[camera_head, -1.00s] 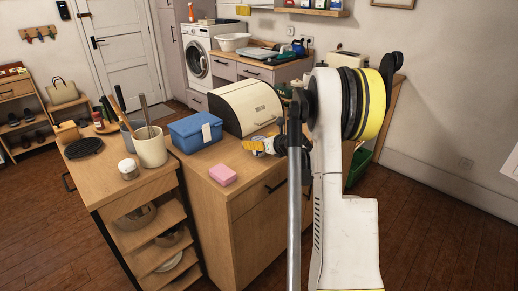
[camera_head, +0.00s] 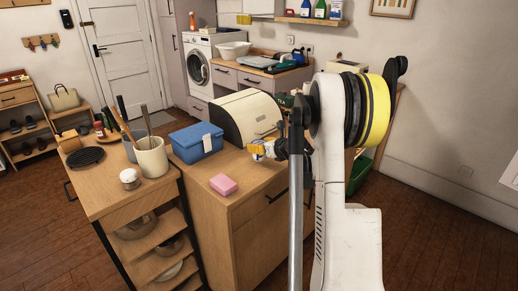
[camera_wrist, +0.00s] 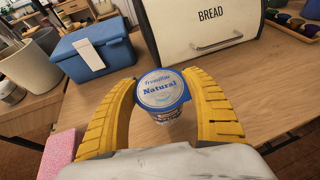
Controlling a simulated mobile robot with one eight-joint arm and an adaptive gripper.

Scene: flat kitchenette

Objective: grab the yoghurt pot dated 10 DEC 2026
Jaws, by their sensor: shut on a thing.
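My gripper (camera_head: 258,149) is in front of the cream bread bin, over the wooden counter. In the wrist view, its two yellow fingers (camera_wrist: 160,100) are closed around a small yoghurt pot (camera_wrist: 162,92), one on each side. The pot has a white and blue lid reading "Natural" and is upright. No date is legible on it. In the head view the pot is tiny and partly hidden by the fingers. I cannot tell for sure whether its base is clear of the counter.
The bread bin (camera_head: 246,116) stands behind the gripper. A blue box (camera_head: 192,146) with a white label is to the left, and a pink sponge (camera_head: 223,185) lies near the counter's front. A utensil crock (camera_head: 151,158) stands further left.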

